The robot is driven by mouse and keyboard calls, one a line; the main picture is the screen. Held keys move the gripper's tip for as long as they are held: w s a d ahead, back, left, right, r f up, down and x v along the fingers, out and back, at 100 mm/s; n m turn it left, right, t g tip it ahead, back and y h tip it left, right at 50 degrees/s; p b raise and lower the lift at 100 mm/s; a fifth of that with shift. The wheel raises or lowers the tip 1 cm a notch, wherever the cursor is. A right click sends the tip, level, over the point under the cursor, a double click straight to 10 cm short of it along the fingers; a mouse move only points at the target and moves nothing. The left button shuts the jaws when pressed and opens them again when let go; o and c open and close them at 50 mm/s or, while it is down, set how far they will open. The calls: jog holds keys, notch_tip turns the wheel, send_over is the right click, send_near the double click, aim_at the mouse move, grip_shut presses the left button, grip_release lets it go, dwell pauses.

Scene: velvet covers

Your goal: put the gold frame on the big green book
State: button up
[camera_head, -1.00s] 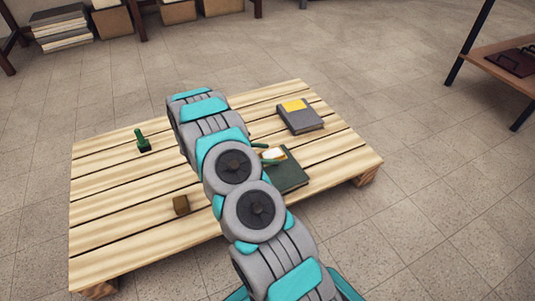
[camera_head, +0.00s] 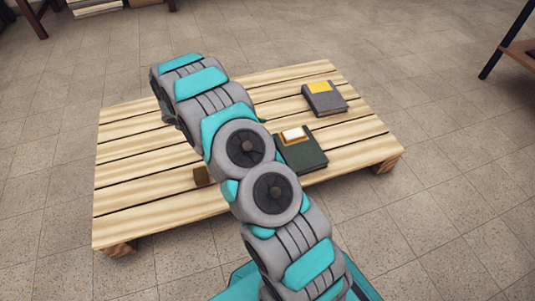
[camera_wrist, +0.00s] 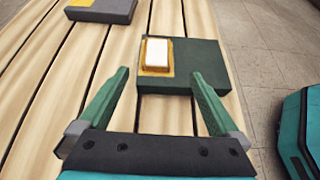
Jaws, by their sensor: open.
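The big green book (camera_head: 306,157) lies flat near the front right edge of the slatted table; it also shows in the wrist view (camera_wrist: 205,60). The gold frame (camera_head: 285,140), with a white middle, rests on the book; in the wrist view the frame (camera_wrist: 144,66) sits near the book's left edge. My gripper (camera_wrist: 159,75) is open and empty, its two green fingers spread short of the frame and apart from it. In the head view my arm hides most of the gripper.
A grey book with a yellow patch (camera_head: 326,101) lies farther back on the slatted table (camera_head: 150,205). A small brown block (camera_head: 201,176) stands near the front edge, partly behind my arm. The left part of the table is clear.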

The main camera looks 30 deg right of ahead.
jog(key=s+a+r+m+g+y, duration=0.1)
jog(key=s+a+r+m+y, duration=0.25)
jog(key=s+r, duration=0.55)
jog(key=s+a+r+m+y, duration=0.2)
jog(key=s+a+r+m, duration=0.3)
jog(key=s+r, duration=0.35)
jog(key=s+a+r+m+t+y, duration=0.1)
jog(key=s+a+r+m+y, duration=0.2)
jog(key=s+a, duration=0.4)
jog(key=s+a+r+m+t+y, duration=0.1)
jog(key=s+a+r+m+y, duration=0.2)
jog(key=s+a, duration=0.4)
jog(key=s, duration=0.4)
jog(key=shift+s+r, duration=0.2)
jog(key=shift+s, duration=0.2)
jog(key=shift+m, duration=0.25)
